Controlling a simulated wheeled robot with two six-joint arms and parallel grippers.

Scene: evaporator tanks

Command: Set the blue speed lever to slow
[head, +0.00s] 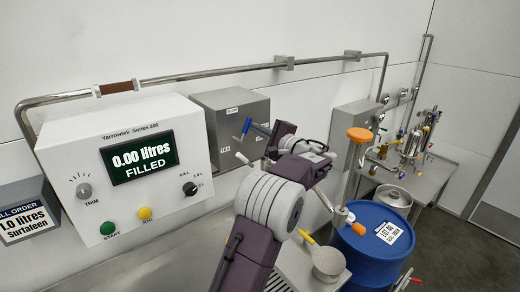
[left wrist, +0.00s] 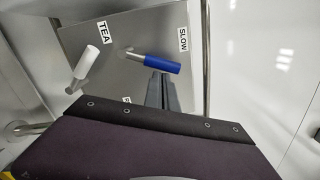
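The blue speed lever (head: 246,126) is on the front of a grey metal box (head: 225,100) on the wall. In the left wrist view the blue lever (left wrist: 160,65) points right, its tip below the SLOW label (left wrist: 183,40). A white lever (head: 243,159) is on the same box, and shows beside the TEA label in the left wrist view (left wrist: 86,61). My left gripper (head: 260,128) is just right of the blue lever in the head view. Its dark fingers (left wrist: 163,88) look closed together, tips at the lever's underside in the left wrist view; contact is unclear. My right gripper is out of view.
A white control panel (head: 125,150) reads 0.00 litres, FILLED. A wall pipe (head: 220,72) runs above the boxes. A blue drum (head: 375,245) and a funnel-shaped cup (head: 328,262) stand right of my arm. A metal bench with fittings is further back.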

